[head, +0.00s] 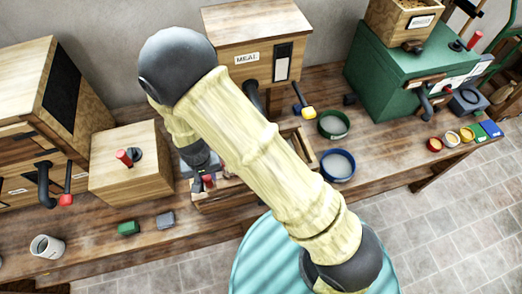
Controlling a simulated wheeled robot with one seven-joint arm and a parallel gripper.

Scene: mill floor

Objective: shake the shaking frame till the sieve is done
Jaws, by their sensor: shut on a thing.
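The wooden shaking frame (222,200) stands on the bench in the middle of the head view. My own arm crosses in front of it and hides most of it, including whatever lies inside. My gripper (206,181) points down at the frame's left end, by a small red part. It is shut on what looks like the frame's handle; the jaws are small and partly hidden. A blue-rimmed round sieve (338,166) and a green-rimmed one (333,125) stand on the bench right of the frame.
The meal box (252,32) with a spout stands behind the frame. A wooden box with a red knob (112,178) is left. A green machine (388,68) stands right.

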